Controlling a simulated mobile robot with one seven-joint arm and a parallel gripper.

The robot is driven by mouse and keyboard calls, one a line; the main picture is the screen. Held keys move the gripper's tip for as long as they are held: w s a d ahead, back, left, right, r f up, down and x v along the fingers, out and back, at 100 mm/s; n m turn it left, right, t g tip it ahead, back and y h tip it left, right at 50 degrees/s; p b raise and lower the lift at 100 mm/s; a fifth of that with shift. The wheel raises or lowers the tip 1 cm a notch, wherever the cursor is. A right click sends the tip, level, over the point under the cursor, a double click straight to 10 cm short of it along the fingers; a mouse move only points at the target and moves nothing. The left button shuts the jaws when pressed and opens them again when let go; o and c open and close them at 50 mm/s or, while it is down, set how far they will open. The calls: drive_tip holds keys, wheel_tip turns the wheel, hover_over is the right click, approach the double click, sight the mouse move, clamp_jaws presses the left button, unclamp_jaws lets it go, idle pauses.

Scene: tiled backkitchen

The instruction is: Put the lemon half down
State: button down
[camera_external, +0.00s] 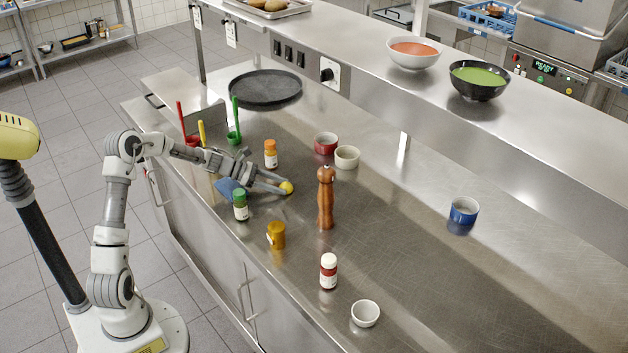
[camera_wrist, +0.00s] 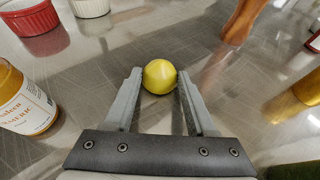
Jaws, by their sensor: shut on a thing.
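The lemon half (camera_external: 286,188) is a small yellow round piece at the tip of my gripper (camera_external: 284,187), low over the steel counter (camera_external: 400,285). In the wrist view the lemon half (camera_wrist: 159,76) sits between the two grey fingertips of my gripper (camera_wrist: 160,82), which are shut on it. Its rounded yellow skin faces the camera; the cut face is hidden. I cannot tell whether it touches the counter.
A wooden pepper mill (camera_external: 326,198) stands just right of my gripper. An orange-capped jar (camera_external: 271,154), a green-capped jar (camera_external: 240,205) and an amber jar (camera_external: 276,235) stand close by. Red (camera_external: 325,143) and cream (camera_external: 347,157) ramekins stand behind. The counter farther right is mostly clear.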

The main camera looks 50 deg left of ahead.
drive_tip(key=shift+f, duration=0.1)
drive_tip(key=shift+c, duration=1.1)
unclamp_jaws()
drive_tip(key=p+v, duration=0.1)
drive_tip(key=v, duration=0.5)
drive_tip(key=p+v, duration=0.1)
drive_tip(key=v, duration=0.5)
drive_tip(key=shift+r, duration=0.25)
drive_tip(key=shift+d, duration=0.1)
